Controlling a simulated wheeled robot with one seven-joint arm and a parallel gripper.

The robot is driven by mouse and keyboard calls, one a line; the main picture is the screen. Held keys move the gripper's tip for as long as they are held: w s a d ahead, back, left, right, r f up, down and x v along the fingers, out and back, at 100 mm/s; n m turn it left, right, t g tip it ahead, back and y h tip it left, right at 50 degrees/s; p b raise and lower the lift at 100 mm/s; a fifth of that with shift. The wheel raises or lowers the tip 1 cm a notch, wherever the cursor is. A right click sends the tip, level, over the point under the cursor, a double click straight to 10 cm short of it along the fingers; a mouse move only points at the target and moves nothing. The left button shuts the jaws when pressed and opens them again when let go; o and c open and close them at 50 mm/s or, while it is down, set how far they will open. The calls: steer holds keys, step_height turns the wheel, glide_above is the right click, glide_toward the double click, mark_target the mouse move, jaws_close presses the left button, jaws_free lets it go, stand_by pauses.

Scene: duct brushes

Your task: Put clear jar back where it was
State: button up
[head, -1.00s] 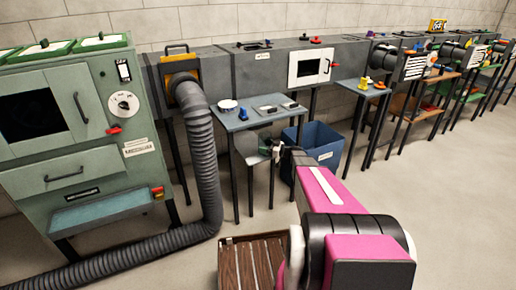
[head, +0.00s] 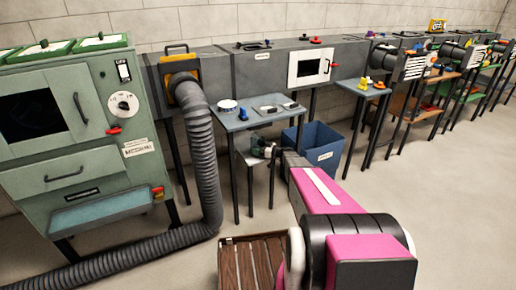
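My gripper (head: 262,149) is at the end of my magenta arm, small in the picture, in front of the right part of the blue-grey table (head: 238,125). It is too small to tell whether its fingers are open or shut. A faint greyish see-through shape (head: 255,139) shows at the gripper's tip. It may be the clear jar, but I cannot tell for sure, nor whether it is held. No other clear jar can be made out.
A white-rimmed round dish (head: 228,105), a small blue item (head: 243,115) and dark flat trays (head: 268,109) are on the table. A blue bin (head: 322,143) stands right of it. A thick grey hose (head: 203,150) runs down on the left. Floor at right is clear.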

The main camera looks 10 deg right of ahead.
steer(key=shift+o, duration=0.8)
steer(key=shift+r, duration=0.15)
steer(key=v, duration=1.2)
steer(key=s+a+r+m+g+h, duration=0.1)
steer(key=s+a+m+g+h, duration=0.35)
steer(key=s+a+g, duration=0.65)
steer(key=s+r+m+h, duration=0.2)
steer(key=s+h, duration=0.3)
steer(key=s, duration=0.5)
steer(key=s+r+m+t+h, duration=0.1)
steer(key=s+r+m+h, duration=0.2)
steer(key=s, duration=0.6)
steer(key=shift+s+d+r+m+h, duration=0.15)
steer(key=shift+s+d+m+h, duration=0.3)
steer(key=shift+m+h, duration=0.65)
